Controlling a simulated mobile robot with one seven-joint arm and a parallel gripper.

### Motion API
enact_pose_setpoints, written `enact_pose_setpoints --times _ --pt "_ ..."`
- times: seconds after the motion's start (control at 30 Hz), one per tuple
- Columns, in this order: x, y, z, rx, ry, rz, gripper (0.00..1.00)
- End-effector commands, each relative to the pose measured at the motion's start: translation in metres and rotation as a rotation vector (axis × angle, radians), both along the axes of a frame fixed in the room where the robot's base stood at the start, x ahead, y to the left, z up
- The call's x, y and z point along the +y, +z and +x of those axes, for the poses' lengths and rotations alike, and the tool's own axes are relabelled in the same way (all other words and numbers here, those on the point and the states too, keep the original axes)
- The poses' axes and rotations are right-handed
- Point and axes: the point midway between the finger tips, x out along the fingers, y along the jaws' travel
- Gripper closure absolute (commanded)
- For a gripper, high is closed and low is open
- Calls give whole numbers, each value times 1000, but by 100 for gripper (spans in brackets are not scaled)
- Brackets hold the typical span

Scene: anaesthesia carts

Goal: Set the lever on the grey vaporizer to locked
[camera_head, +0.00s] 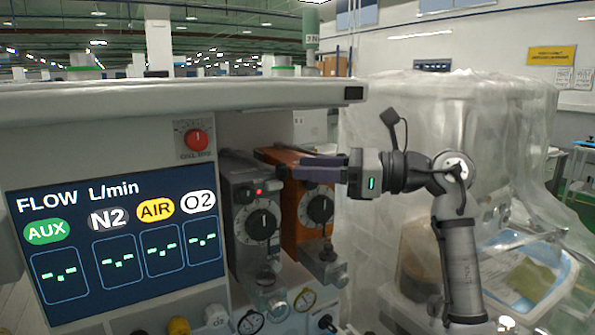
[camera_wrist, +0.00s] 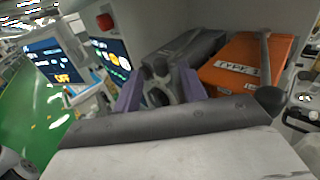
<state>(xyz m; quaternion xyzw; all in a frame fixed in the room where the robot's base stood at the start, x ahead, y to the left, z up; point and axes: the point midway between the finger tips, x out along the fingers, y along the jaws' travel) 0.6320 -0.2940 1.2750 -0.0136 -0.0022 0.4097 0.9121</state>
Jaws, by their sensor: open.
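The grey vaporizer (camera_head: 243,205) stands on the anaesthesia machine, left of an orange vaporizer (camera_head: 288,220). It has a black dial (camera_head: 262,224) on its front and a small red light near its top. My gripper (camera_head: 276,164) reaches in from the right, its fingers crossing in front of the orange vaporizer's top, with the tips near the grey one's upper right. In the wrist view, the open fingers (camera_wrist: 158,90) point at the grey vaporizer (camera_wrist: 198,45), with a dark knob-like part (camera_wrist: 160,68) between them. I cannot tell the lever's setting or whether the fingers touch anything.
The orange vaporizer also shows in the wrist view (camera_wrist: 247,55), close right of the grey one. A white shelf (camera_head: 180,97) overhangs both. A flow display (camera_head: 118,245) is at left, and a red knob (camera_head: 197,140) is above it. A plastic-covered machine (camera_head: 400,110) stands behind at right.

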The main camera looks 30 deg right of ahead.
Motion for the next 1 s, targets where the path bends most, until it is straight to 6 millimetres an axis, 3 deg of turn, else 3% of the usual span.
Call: enact_pose_setpoints --times 0.2,0.43,0.63,1.0 --pt "-40 -2 -35 -2 -4 1 58" --pt "-70 0 -62 -1 -2 -1 58" --pt "-80 0 -70 0 -1 0 58" --pt "-80 1 -71 -1 0 -1 58"
